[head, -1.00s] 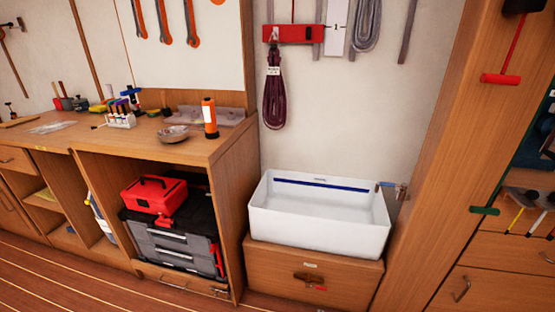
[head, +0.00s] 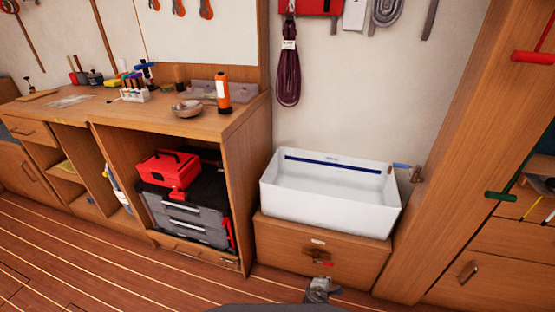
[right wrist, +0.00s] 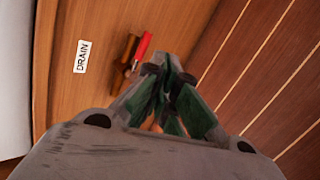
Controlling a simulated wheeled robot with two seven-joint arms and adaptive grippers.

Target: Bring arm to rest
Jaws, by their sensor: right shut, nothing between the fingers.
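My right gripper (head: 321,288) shows small at the bottom edge of the head view, in front of the wooden box (head: 275,240) under the white basin (head: 335,208). In the right wrist view its green-padded fingers (right wrist: 172,68) are closed together and empty. Beyond the fingertips, a brass fitting with a red handle (right wrist: 143,48) sits on the wooden face beside a DRAIN label (right wrist: 82,56). The fingers look apart from the handle, though the exact gap cannot be told. My left gripper is not in view.
A wooden bench (head: 150,120) stands at left with an orange flashlight (head: 223,90) and a bowl (head: 187,108) on top. A red toolbox (head: 168,172) sits on grey drawers below. A blue-handled tap (head: 402,166) is at the basin's right. The plank floor (head: 100,260) at left is clear.

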